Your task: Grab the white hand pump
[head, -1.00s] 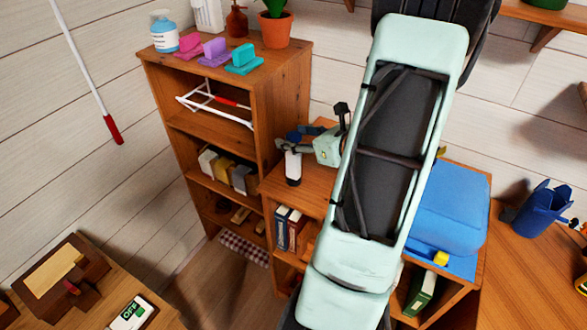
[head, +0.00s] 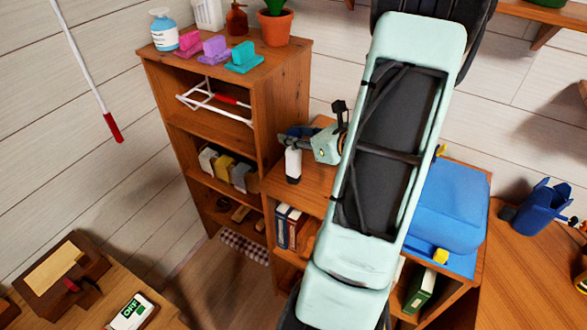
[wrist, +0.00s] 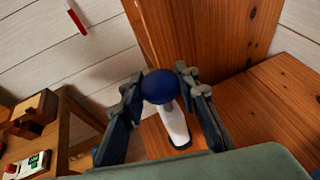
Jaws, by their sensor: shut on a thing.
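The white hand pump (head: 293,166) stands upright near the left edge of the low wooden cabinet top. In the wrist view its round blue knob (wrist: 160,86) faces me, with the white body (wrist: 176,125) below and behind it. My gripper (head: 297,138) reaches in from the right at the pump's upper end. In the wrist view my gripper (wrist: 160,80) has one finger on each side of the knob and is shut on the pump. The fingers hide part of the pump's top in the head view.
A tall wooden shelf (head: 283,108) rises just left of and behind the pump, with bottles, colored blocks and a plant on top. A blue case (head: 450,215) lies right of my arm. Bare cabinet top (wrist: 275,115) shows right of the gripper in the wrist view.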

